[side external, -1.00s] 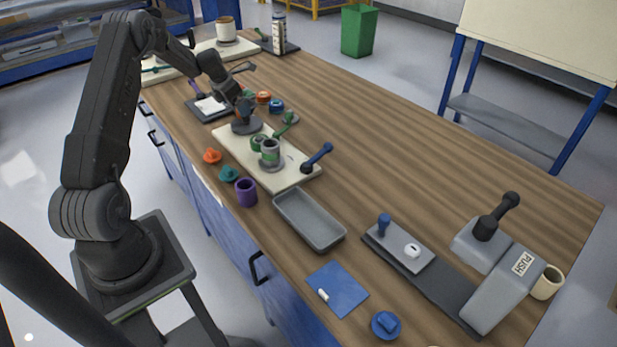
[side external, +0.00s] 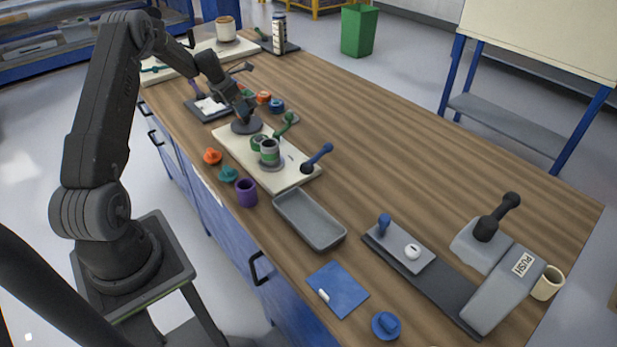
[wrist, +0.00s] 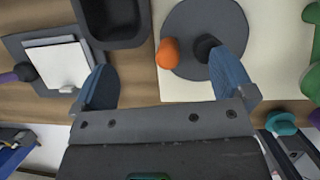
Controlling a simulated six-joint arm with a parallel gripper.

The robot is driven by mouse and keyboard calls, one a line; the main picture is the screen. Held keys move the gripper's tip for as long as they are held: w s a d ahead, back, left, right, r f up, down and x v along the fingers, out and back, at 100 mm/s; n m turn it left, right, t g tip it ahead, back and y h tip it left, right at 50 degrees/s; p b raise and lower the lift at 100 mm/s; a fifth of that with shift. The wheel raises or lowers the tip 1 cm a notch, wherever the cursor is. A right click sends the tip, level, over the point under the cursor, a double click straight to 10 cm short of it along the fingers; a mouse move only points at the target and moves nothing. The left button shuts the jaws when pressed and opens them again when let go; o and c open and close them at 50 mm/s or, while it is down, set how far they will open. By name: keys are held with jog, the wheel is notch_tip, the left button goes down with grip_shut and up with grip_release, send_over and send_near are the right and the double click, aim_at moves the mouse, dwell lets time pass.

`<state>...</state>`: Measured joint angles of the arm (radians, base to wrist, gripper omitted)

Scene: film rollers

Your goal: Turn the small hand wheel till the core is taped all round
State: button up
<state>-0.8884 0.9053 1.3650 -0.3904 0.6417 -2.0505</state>
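The small hand wheel (side external: 247,127) is a dark grey disc at the far end of the cream board.
A green-handled arm (side external: 285,124) and a blue lever (side external: 317,158) rise from the cream board (side external: 232,148). Orange and blue pieces (side external: 276,105) lie beyond the wheel. A grey tray (side external: 309,220) and purple cup (side external: 246,192) are nearer. The table's right middle is clear.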

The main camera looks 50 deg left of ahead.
jog(key=shift+m+g+h, duration=0.3)
jog(key=shift+m+g, duration=0.2)
jog(key=shift+g, duration=0.4)
jog(key=s+f, duration=0.1)
jog(key=s+d+f, duration=0.1)
jog(key=s+f, duration=0.1)
jog(key=s, duration=0.1)
jog(key=shift+d+f, duration=0.1)
jog(key=shift+d, duration=0.3)
jog(key=shift+w+r, duration=0.25)
jog(key=shift+r, duration=0.3)
